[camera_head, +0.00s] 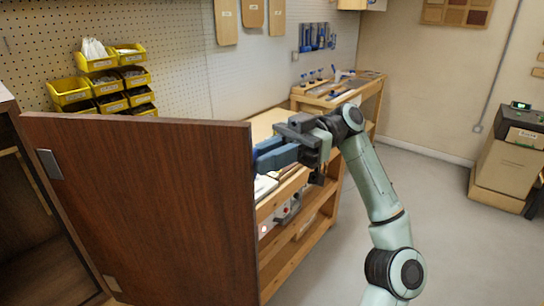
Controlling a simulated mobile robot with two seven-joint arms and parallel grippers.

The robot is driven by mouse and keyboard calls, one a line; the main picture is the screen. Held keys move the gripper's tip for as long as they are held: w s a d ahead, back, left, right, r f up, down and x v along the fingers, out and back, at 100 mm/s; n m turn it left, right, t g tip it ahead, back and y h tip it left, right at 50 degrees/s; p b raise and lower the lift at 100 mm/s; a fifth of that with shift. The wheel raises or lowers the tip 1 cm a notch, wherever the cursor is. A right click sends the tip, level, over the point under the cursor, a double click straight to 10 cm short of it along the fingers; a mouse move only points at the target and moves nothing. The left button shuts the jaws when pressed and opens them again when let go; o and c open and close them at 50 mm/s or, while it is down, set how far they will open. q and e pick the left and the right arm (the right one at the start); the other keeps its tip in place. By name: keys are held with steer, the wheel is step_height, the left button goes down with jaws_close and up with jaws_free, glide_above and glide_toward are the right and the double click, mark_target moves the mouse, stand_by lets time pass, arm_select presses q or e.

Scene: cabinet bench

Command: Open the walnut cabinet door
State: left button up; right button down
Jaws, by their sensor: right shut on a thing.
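The walnut cabinet door (160,205) stands swung wide open, its broad brown face filling the lower left of the head view. Metal hinge plates (48,165) show near its left edge, beside the dark open cabinet (15,200). My right gripper (262,158) is at the door's right edge, near the top, with its blue fingers reaching behind the door. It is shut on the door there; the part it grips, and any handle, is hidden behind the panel. My left gripper is not in view.
A wooden workbench (310,225) with a lower shelf stands behind the door and my right arm. Yellow bins (100,85) hang on the pegboard. A box-like unit (510,145) stands far right.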

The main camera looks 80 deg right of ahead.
steer(key=shift+w, duration=0.5)
steer(key=c, duration=1.3)
jaws_free()
steer(key=shift+w, duration=0.2)
steer(key=shift+d, duration=0.15)
arm_select(q)
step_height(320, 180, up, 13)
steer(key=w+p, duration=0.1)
steer(key=p, duration=1.2)
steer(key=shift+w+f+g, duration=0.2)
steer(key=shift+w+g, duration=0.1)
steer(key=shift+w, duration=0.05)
arm_select(e)
steer(key=v, duration=1.3)
steer(key=shift+s, duration=0.4)
